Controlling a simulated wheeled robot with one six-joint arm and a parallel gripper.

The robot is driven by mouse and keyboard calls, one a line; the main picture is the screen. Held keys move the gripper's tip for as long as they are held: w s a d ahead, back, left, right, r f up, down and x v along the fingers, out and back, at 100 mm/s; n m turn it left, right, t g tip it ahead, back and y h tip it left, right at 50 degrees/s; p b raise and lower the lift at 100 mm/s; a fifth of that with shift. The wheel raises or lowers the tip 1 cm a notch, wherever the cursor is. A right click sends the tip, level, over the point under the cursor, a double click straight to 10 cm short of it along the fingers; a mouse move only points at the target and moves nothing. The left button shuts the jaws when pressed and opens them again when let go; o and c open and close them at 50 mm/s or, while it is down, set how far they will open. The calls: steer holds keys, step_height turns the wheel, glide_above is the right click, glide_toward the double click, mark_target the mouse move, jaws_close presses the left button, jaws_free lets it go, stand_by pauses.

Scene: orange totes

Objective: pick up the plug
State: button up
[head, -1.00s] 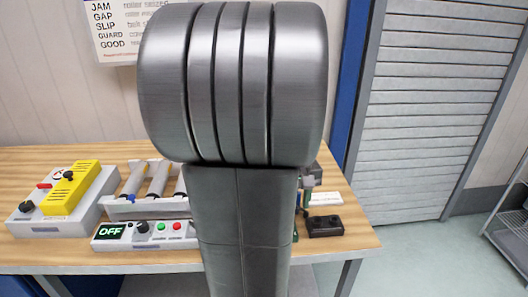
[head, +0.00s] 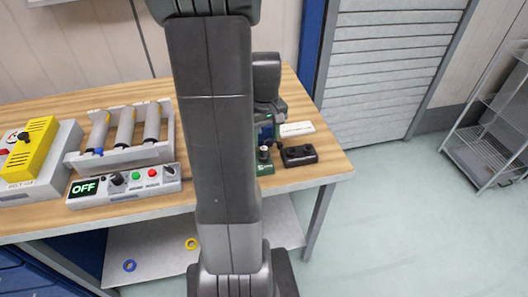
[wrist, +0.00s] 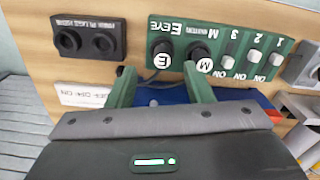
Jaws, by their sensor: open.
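Two round black plugs, one marked E (wrist: 161,57) and one marked M (wrist: 200,57), stand on a green panel (wrist: 226,28) in the wrist view. A dark cable shows close to the E one. My gripper (wrist: 158,76) is open and empty, with its two greenish fingers reaching toward the panel. The E plug lies ahead of the gap between the fingers; the M plug is ahead of the right finger. I cannot tell the height gap. In the head view, the panel (head: 264,168) shows just right of my arm with one plug (head: 264,152) visible; my arm hides the rest.
A black block with two round sockets (wrist: 88,38) sits left of the panel, with a white label (wrist: 82,95) nearby. Switches line the panel's right side. A control box reading OFF (head: 125,186), a roller unit (head: 120,135) and a yellow-covered box (head: 30,150) stand left on the table.

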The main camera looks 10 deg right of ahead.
mark_target(264, 148)
step_height(264, 148, down, 4)
steer(key=shift+a, duration=0.15)
steer(key=shift+c, duration=0.5)
jaws_close()
steer(key=shift+r, duration=0.1)
step_height(264, 148, up, 10)
